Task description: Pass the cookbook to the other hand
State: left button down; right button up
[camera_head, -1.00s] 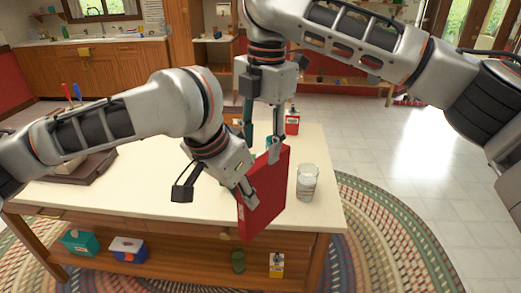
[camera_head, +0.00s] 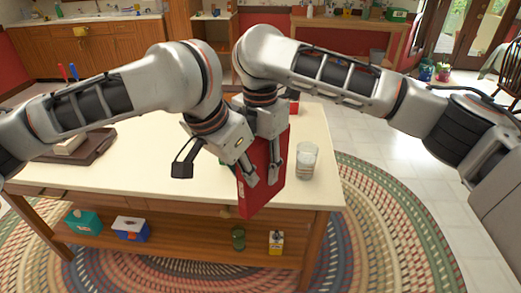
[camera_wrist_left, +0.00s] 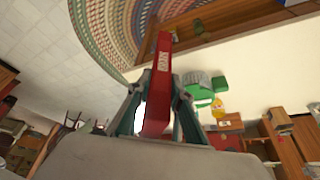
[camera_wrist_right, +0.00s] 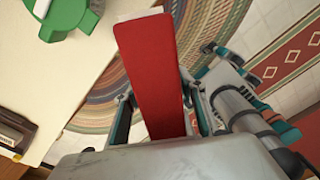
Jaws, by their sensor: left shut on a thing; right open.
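The red cookbook (camera_head: 262,188) is held upright, slightly tilted, at the front edge of the table in the head view. My left gripper (camera_head: 248,176) is shut on it from the left side; in the left wrist view the book's spine (camera_wrist_left: 160,85) stands between the fingers. My right gripper (camera_head: 274,166) has come down from above and is open around the book's upper part. In the right wrist view the red cover (camera_wrist_right: 152,75) lies between the spread fingers (camera_wrist_right: 155,112). The book's far side is hidden in the head view.
A glass (camera_head: 306,162) stands on the table (camera_head: 130,165) just right of the book. A dark tray (camera_head: 90,150) lies at the table's left. A green object (camera_wrist_right: 68,18) shows in the right wrist view. The shelf below holds several boxes.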

jog(key=shift+f, duration=0.85)
pick_arm(q)
jog(key=shift+r, duration=0.1)
pick_arm(e)
grip_shut()
pick_arm(q)
jog(key=c, duration=1.7)
grip_release()
pick_arm(e)
jog(key=shift+r, duration=0.1)
